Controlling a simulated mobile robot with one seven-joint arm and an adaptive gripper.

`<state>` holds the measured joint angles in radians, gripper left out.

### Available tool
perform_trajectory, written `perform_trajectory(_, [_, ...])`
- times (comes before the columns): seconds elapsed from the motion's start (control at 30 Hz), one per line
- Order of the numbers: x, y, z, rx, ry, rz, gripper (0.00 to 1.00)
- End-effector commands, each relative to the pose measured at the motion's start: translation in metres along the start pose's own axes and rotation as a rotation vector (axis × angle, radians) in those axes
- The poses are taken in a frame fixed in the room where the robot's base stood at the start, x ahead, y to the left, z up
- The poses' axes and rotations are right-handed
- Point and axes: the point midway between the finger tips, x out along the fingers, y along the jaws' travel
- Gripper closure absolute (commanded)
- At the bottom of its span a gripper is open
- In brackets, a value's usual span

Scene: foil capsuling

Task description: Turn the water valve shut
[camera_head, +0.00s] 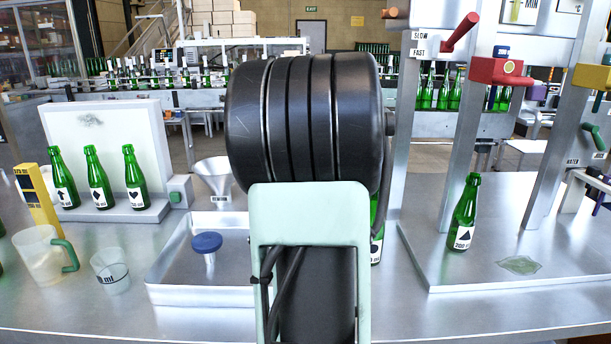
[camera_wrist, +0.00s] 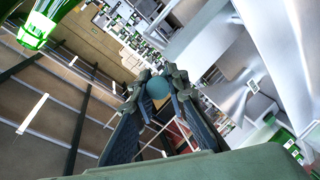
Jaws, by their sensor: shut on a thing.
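In the head view a green lever handle (camera_head: 594,136) stands at the right edge, just above a label reading WATER (camera_head: 572,162). I cannot tell for sure that this handle is the knob between my fingers. My gripper is not clearly visible in the head view. My arm fills the middle there.
A green bottle (camera_head: 465,213) stands on the right metal plate (camera_head: 480,275), near a green puddle-like patch (camera_head: 520,265). A red lever (camera_head: 460,32) and posts rise behind it. A tray (camera_head: 190,294), a jug (camera_head: 42,257), a beaker (camera_head: 110,268) and bottles (camera_head: 97,178) stand left.

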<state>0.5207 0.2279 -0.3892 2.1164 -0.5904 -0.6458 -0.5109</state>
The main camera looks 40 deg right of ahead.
Motion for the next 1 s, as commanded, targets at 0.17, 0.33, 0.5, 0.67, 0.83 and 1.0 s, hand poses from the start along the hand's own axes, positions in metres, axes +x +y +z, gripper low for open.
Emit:
perform_trajectory(0.17, [0.0,0.0,0.0,0.0,0.001,0.0,0.74])
perform_trajectory(0.33, [0.0,0.0,0.0,0.0,0.001,0.0,0.68])
perform_trajectory(0.5, [-0.001,0.0,0.0,0.0,0.0,0.0,0.68])
perform_trajectory(0.67, [-0.012,0.001,-0.001,0.001,0.001,0.002,0.68])
perform_trajectory(0.83, [-0.037,0.002,-0.001,0.002,0.001,0.003,0.68])
perform_trajectory(1.0, [-0.059,0.001,-0.001,0.001,0.002,0.002,0.68])
